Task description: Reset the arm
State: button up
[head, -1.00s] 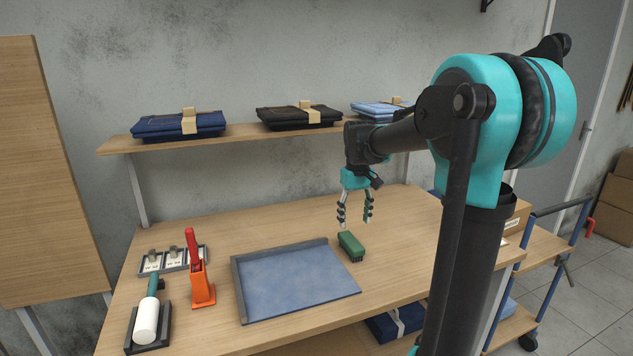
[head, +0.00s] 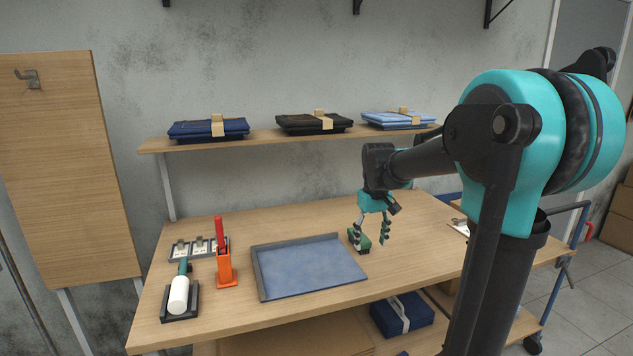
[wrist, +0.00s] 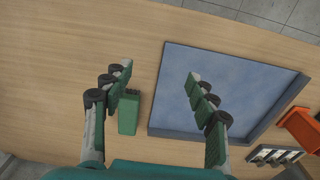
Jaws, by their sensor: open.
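My gripper (head: 370,245) is open and empty, pointing down over the wooden table in the head view. In the wrist view its two fingers (wrist: 158,75) are spread wide. A green brush (head: 363,240) lies on the table, partly hidden behind the left finger in the head view. In the wrist view the brush (wrist: 128,115) shows between the fingers, close beside the left one. I cannot tell how high the fingers are above the table.
A grey-rimmed blue tray (head: 310,268) lies left of my gripper. Further left are an orange holder (head: 226,270) with a red-handled tool, a white roller (head: 178,295) in a dark cradle and a rack of small parts (head: 198,248). Folded jeans (head: 208,129) sit on the shelf behind.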

jog(key=s+d+f+m+t, duration=0.3)
jog(key=s+f, duration=1.2)
jog(key=s, duration=0.4)
jog(key=shift+d+t, duration=0.2)
jog(key=shift+t, duration=0.1)
